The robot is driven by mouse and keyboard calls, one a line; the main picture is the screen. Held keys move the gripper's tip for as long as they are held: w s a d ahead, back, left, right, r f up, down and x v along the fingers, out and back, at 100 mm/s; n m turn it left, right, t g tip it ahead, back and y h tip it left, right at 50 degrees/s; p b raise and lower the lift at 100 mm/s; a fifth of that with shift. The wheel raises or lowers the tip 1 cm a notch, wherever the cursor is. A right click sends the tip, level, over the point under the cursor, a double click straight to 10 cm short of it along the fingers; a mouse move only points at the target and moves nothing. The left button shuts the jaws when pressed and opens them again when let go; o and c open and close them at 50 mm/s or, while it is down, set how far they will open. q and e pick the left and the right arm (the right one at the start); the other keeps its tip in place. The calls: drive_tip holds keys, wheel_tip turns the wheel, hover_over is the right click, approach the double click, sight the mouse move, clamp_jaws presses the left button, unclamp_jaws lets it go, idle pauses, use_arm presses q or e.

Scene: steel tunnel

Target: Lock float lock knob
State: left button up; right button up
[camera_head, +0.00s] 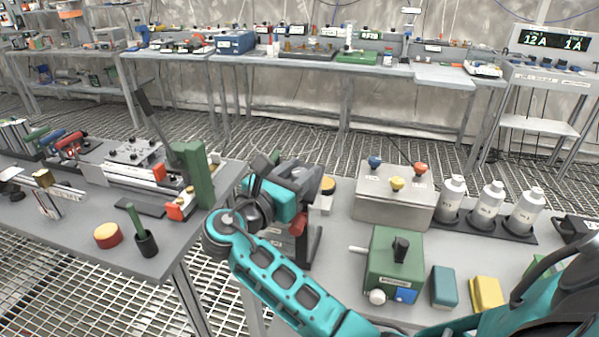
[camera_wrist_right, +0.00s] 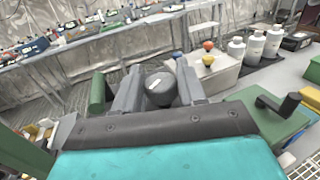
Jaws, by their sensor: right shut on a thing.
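A dark round knob (camera_wrist_right: 160,89) with a small white mark shows in the right wrist view. I take it to be the float lock knob, but its label is not readable. My right gripper (camera_head: 285,172) is shut on it, one grey finger at each side. In the head view, the gripper is at the left end of the right-hand bench, above a dark stand (camera_head: 312,246). The wrist and fingers hide the knob there, and I cannot tell its turned position. My left gripper is not in view.
A green box with a black handle (camera_head: 393,268), a metal box with coloured knobs (camera_head: 394,205) and white bottles (camera_head: 489,206) stand to the right. A green upright post (camera_head: 193,176) is close on the left bench. A gap separates the benches.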

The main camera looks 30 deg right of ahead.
drive_tip(key=shift+m+g+h, duration=0.4)
drive_tip(key=shift+m+g, duration=0.6)
drive_tip(key=shift+g, duration=0.5)
drive_tip(key=o, duration=0.9)
drive_tip(key=shift+d, duration=0.1)
